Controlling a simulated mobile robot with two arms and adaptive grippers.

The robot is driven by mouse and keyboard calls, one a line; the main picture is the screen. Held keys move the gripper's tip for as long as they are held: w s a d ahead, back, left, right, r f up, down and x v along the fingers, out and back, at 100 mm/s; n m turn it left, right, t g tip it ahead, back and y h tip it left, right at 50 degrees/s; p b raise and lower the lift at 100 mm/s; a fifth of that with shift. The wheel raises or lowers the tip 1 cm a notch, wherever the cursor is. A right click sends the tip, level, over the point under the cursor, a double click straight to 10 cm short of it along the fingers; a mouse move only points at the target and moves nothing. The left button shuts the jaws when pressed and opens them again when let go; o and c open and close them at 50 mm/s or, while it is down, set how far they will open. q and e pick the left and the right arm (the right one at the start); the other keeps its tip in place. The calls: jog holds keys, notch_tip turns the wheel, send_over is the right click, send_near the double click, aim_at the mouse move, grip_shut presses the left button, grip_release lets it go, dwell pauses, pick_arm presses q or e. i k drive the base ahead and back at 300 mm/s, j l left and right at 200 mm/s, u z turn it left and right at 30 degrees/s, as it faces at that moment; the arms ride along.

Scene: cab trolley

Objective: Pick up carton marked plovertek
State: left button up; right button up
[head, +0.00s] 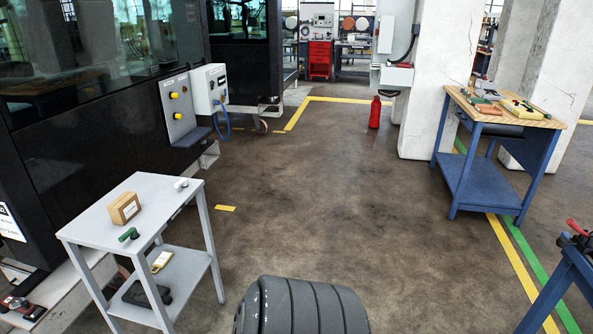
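A small brown carton (124,208) sits on the top of a light grey trolley (150,192) at the left. It has a pale label on its front side, too small to read, so I cannot tell whether it is the one marked plovertek. A green item (129,235) lies in front of it, and a white item (181,184) lies near the trolley's back right corner. Neither of my grippers shows in the head view.
A dark ribbed cylindrical shape (300,306) fills the bottom centre. A blue workbench (487,160) with tools stands at the right. A black machine cab (90,120) rises behind the trolley. A red bottle (375,112) stands by a pillar. The middle floor is clear.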

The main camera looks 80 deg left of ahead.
aim_at(124, 209)
jog(key=u, duration=3.9)
